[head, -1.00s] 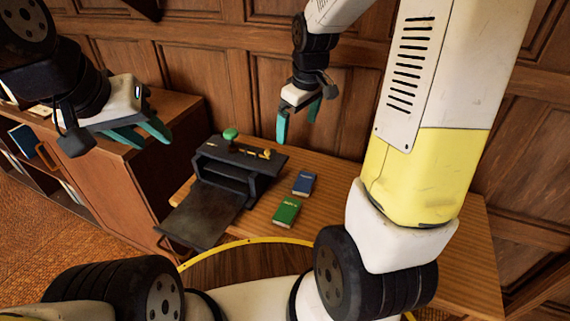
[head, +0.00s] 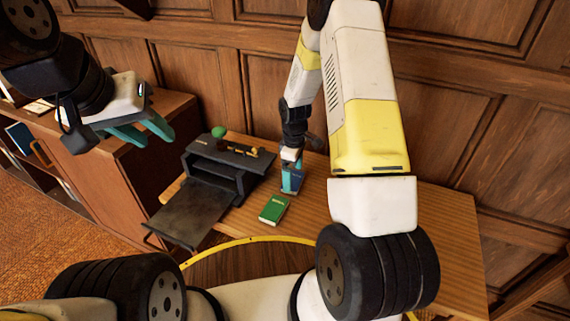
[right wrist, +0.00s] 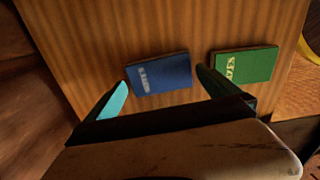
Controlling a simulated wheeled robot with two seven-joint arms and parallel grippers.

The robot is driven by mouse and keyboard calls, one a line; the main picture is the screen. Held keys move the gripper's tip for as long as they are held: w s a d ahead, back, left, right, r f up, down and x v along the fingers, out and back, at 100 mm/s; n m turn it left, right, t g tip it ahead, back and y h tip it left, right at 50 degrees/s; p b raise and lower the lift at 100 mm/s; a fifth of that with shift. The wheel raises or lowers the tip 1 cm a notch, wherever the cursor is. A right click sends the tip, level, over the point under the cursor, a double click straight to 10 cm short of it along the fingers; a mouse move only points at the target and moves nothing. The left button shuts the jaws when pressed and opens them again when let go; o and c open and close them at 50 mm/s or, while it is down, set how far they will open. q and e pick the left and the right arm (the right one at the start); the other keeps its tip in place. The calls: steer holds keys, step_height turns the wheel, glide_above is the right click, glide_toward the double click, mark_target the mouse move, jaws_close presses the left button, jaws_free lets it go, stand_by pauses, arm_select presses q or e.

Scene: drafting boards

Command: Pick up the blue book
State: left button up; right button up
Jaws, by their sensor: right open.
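The blue book (right wrist: 160,74) lies flat on the wooden table, with pale lettering on its cover. In the head view the blue book (head: 296,181) is partly hidden by my right gripper (head: 290,184). In the right wrist view my right gripper (right wrist: 160,90) is open, one teal finger towards each side of the blue book. I cannot tell whether the fingers touch it. The green book (right wrist: 245,66) lies beside it, and also shows in the head view (head: 273,209). My left gripper (head: 143,131) is open and empty, above the cabinet at the left.
A wooden cabinet (head: 150,165) stands at the left. The table right of the books is partly hidden by my right arm.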

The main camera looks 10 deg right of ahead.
steer(key=shift+f, duration=0.95)
steer(key=shift+c, duration=0.2)
steer(key=c, duration=1.1)
steer(key=shift+r, duration=0.1)
